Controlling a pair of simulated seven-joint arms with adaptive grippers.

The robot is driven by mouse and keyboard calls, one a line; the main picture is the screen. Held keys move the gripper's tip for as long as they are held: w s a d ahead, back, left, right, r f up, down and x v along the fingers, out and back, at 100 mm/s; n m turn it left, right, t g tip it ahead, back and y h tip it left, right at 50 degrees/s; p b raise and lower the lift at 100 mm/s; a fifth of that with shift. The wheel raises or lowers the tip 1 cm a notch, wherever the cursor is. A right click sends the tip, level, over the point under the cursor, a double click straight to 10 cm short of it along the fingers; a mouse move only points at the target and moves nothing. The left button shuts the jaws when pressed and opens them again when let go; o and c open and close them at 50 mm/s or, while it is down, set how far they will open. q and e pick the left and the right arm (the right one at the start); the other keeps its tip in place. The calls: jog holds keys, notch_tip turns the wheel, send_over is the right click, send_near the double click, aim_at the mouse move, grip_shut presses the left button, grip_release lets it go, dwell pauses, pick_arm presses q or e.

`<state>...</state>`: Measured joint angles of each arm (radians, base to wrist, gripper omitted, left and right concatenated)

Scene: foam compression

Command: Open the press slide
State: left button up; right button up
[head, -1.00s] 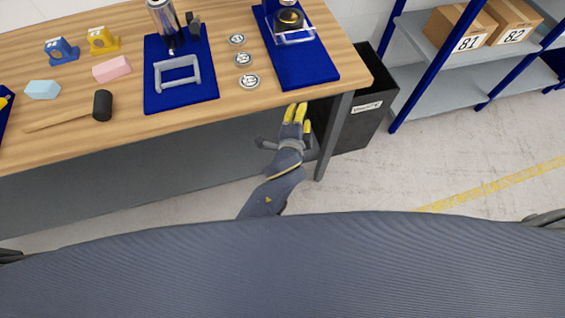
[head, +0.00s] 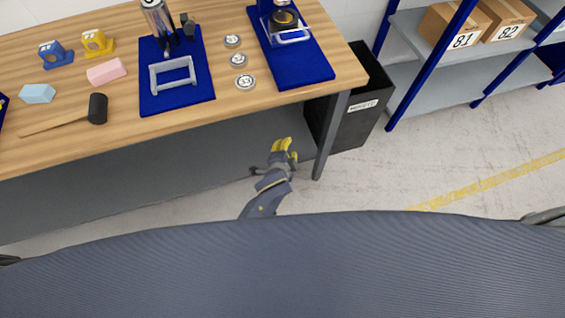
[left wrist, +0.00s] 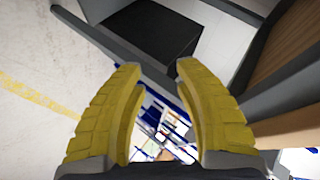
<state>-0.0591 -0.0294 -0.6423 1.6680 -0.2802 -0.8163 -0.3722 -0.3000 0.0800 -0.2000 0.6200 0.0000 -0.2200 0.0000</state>
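A press-like device (head: 157,22) with a metal cylinder stands at the back of a blue mat (head: 180,106) on the table, with a grey U-shaped frame (head: 173,76) in front of it. A second device (head: 283,19) with a dark round part and a clear, white-edged slide-like piece (head: 293,36) stands on another blue mat (head: 303,76) to the right. I cannot tell which is the press slide. My left gripper (head: 284,146) has yellow fingers and is below the table's front edge, apart from both devices. In the left wrist view its fingers (left wrist: 158,75) are apart and empty. My right gripper is out of view.
Several round discs (head: 238,60) lie between the mats. A black-headed mallet (head: 97,109), pink block (head: 107,72) and light-blue block (head: 38,93) lie at left. A black bin (head: 352,105) stands beside the table leg (head: 330,137). Shelving with boxes (head: 458,25) is at right.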

pick_arm(q)
notch_tip(320, 180, down, 7)
jog(key=s+a+n+g, duration=0.1)
jog(key=s+a, duration=0.1)
dwell(0.3)
jog(key=shift+r, duration=0.1)
jog(key=shift+w+r, duration=0.1)
